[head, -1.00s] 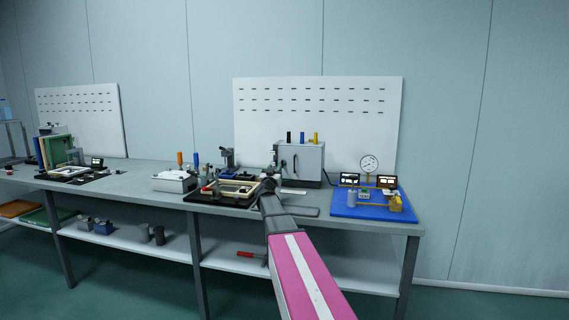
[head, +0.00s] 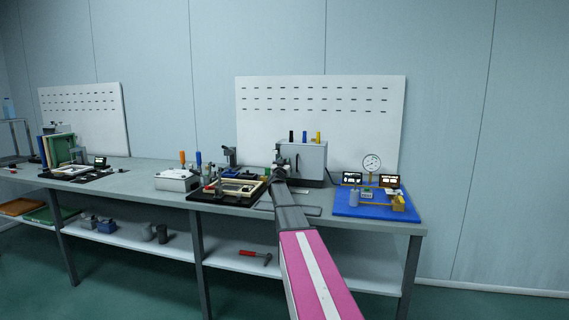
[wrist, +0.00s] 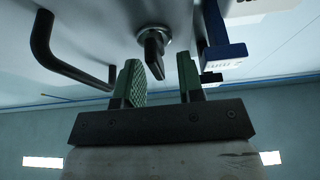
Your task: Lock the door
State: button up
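The grey cabinet box (head: 313,157) stands on the bench, its door (wrist: 100,18) filling the top of the wrist view. A dark turn knob (wrist: 152,46) on a round metal base projects from the door. A black bar handle (wrist: 62,62) is left of the knob in the wrist view. My gripper (wrist: 160,72) is open, with green ribbed pads. The knob's tip appears in the gap between the fingers; I cannot tell whether they touch it. In the head view my gripper (head: 279,172) is at the box's left front, covering the knob.
A blue block with a label (wrist: 222,52) is close to the right finger in the wrist view. In the head view a blue board (head: 345,209) with a gauge is right of the box, and a framed fixture (head: 240,188) is left of my gripper.

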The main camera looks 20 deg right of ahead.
grip_shut()
jog(key=shift+d+m+g+h, duration=0.1)
jog(key=shift+m+g+h, duration=0.2)
jog(key=shift+m, duration=0.3)
jog(key=shift+s+d+f+m+g+h, duration=0.2)
jog(key=shift+m+g, duration=1.15)
jog(key=shift+m, duration=2.2)
jog(key=shift+d+f+m+g+h, duration=0.3)
jog(key=shift+m+g, duration=1.1)
jog(key=shift+m, duration=2.1)
jog(key=shift+s+f+m+g+h, duration=0.1)
jog(key=shift+m+g+h, duration=0.3)
jog(key=shift+m+g, duration=2.05)
jog(key=shift+m+t, duration=1.1)
jog(key=shift+m, duration=0.1)
